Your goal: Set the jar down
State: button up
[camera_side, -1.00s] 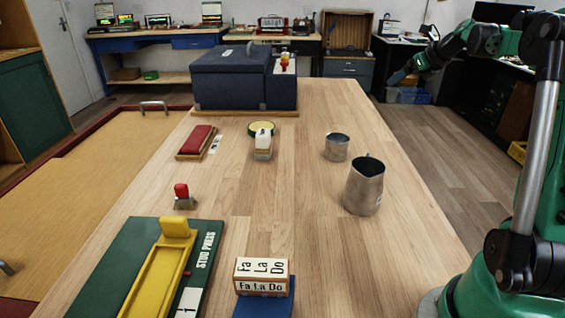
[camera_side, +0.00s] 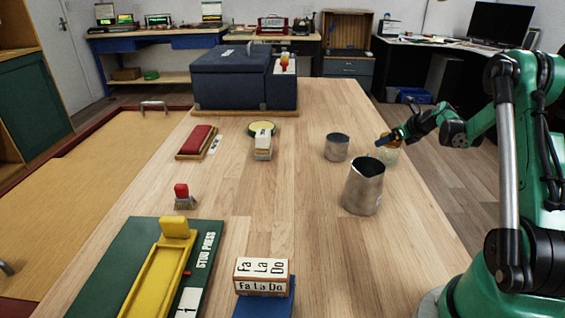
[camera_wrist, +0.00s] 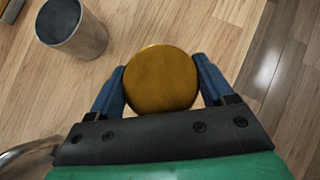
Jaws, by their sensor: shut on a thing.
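The jar (camera_side: 386,154) has a round golden-yellow lid and a pale body in the side view. In the wrist view its lid (camera_wrist: 160,78) fills the space between two blue fingers. My gripper (camera_side: 383,140) is shut on the jar near the table's right edge. It also shows in the wrist view (camera_wrist: 162,84). The jar is behind and to the right of the large metal pitcher in the side view. I cannot tell whether its base touches the table.
A small metal cup (camera_side: 337,147) stands just left of the jar, and a large metal pitcher (camera_side: 363,186) stands in front. The wooden table (camera_side: 330,100) is clear behind them. A dark blue case (camera_side: 230,78) is at the far end.

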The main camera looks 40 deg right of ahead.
jog(key=o, duration=1.3)
jog(key=shift+f, duration=0.1)
